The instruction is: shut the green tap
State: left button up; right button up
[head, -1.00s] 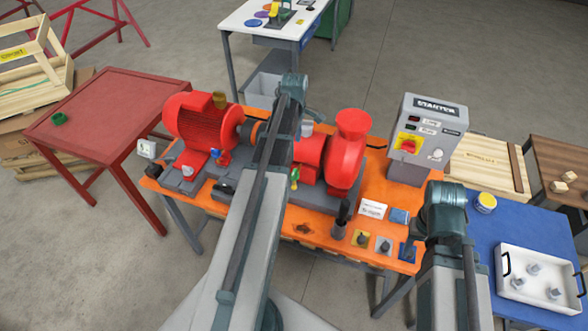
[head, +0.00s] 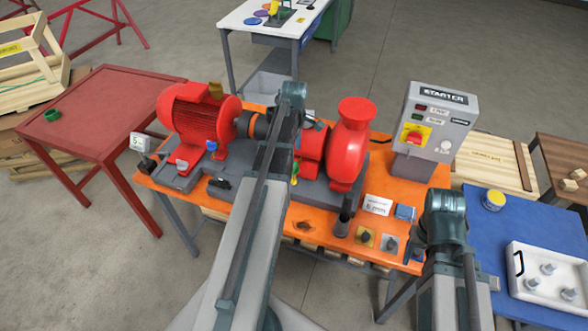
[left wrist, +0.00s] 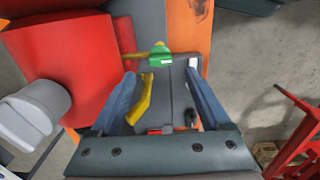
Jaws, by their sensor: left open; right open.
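The green tap (head: 294,179) is on the grey base of the red pump, partly hidden by my left arm in the head view. In the left wrist view the green tap (left wrist: 159,56) lies just beyond my fingertips, with a yellowish bar on its left. A bent yellow piece (left wrist: 143,98) shows between the jaws, closer to the left finger; I cannot tell if they touch. My left gripper (left wrist: 160,82) is open and holds nothing visible. My right gripper (head: 420,237) is mostly hidden by its arm above the bench's right end.
The red motor (head: 201,117) and red pump (head: 350,145) stand close around the tap on the orange bench (head: 408,187). A grey starter box (head: 435,125) stands right. A blue table with a white tray (head: 520,285) is lower right. A red table (head: 95,105) is left.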

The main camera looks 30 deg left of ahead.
aim_at(294, 164)
pick_arm(q)
notch_tip(294, 164, down, 6)
jog(key=b, duration=0.4)
jog(key=shift+b, duration=0.4)
jog(key=shift+r, duration=0.1)
grip_shut()
